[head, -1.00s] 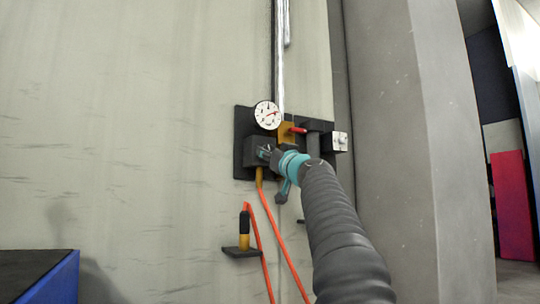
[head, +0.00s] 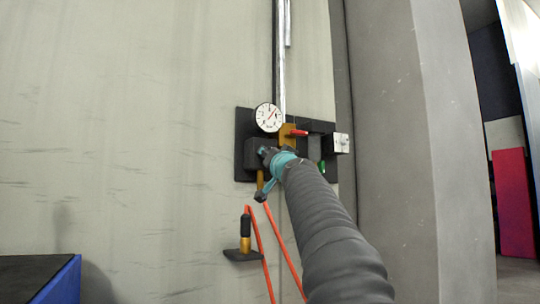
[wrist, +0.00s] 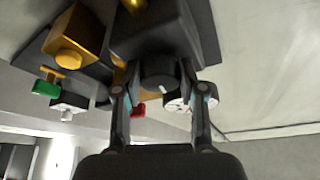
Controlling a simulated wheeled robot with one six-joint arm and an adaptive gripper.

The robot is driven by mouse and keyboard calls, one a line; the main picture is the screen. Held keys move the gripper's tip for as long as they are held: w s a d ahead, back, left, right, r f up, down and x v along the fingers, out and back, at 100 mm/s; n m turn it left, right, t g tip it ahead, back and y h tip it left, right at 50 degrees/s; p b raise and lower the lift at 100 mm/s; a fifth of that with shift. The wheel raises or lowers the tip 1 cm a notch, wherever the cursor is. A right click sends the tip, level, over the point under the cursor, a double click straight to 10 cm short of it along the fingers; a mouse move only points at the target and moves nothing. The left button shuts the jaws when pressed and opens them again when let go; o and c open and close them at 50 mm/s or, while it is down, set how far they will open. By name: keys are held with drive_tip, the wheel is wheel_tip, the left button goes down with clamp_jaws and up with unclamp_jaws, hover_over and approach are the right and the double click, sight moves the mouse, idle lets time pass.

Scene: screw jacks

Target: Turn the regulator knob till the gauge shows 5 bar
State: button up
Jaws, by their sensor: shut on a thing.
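The round white gauge (head: 268,117) is on the dark wall panel (head: 243,118). Its red needle points up and to the right; the numbers are too small to read. Below it is the black regulator body (head: 252,153). My gripper (head: 266,156) is at the front of this body and hides the knob in the head view. In the wrist view, my gripper (wrist: 160,92) is shut on the dark round knob (wrist: 158,76), one finger on each side. The knob bears a small white mark. The gauge (wrist: 178,104) is partly hidden behind a finger there.
A red-handled valve (head: 298,132) is right of the gauge, and a green part (head: 322,167) shows lower right. Orange hoses (head: 283,250) hang below the panel. A fitting stands on a small shelf (head: 240,255). A grey pillar (head: 395,150) rises at right.

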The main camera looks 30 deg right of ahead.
drive_tip(key=o, duration=1.1)
drive_tip(key=shift+o, duration=0.2)
drive_tip(key=v, duration=1.2)
drive_tip(key=shift+a, duration=0.1)
